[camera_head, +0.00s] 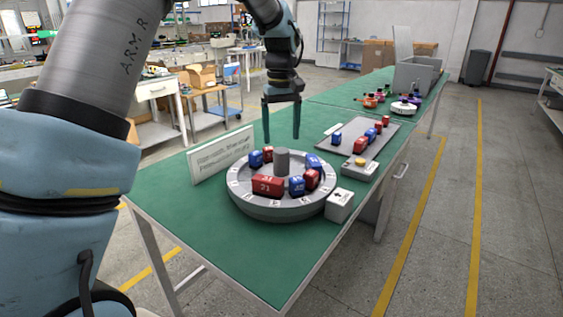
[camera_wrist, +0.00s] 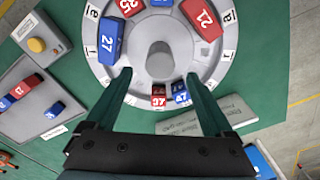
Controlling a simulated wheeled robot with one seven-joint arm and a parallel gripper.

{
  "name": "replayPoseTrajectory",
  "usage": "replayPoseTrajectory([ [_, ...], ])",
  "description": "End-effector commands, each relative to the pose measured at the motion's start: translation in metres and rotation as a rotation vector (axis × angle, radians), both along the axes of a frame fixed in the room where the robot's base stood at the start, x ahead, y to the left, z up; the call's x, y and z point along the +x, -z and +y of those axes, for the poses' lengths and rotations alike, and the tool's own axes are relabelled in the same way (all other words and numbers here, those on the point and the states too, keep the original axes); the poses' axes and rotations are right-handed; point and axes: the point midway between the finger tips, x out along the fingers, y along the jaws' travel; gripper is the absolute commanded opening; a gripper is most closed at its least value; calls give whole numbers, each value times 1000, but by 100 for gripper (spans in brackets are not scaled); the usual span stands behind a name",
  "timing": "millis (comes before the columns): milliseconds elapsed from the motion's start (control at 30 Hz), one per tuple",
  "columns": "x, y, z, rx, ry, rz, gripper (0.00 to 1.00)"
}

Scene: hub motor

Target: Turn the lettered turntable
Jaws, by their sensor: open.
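The lettered turntable (camera_head: 272,209) is a round grey disc on the green table, with letters on its light rim and a grey post (camera_head: 282,163) at its centre. Red and blue numbered blocks stand around the post, among them a red block 21 (camera_head: 267,186). In the wrist view the turntable (camera_wrist: 115,72) fills the upper middle, with a blue block 27 (camera_wrist: 108,42). My gripper (camera_head: 282,138) is open and empty, pointing down above the far side of the turntable. In the wrist view its fingers (camera_wrist: 160,80) spread either side of small red and blue blocks; contact cannot be told.
A white box with an arrow (camera_head: 340,205) stands close to the turntable's right. A sign (camera_head: 222,155) stands behind left. A button box (camera_head: 359,168) and a grey tray (camera_head: 346,151) with several blocks lie to the right. The table's front corner is clear.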

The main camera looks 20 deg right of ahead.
Motion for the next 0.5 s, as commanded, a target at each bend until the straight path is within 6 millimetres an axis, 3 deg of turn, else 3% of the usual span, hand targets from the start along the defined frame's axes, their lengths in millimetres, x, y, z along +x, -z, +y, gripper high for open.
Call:
replayPoseTrajectory([
  [300,-1,59,1,3,2,4,86],
  [500,-1,82,1,1,3,2,86],
])
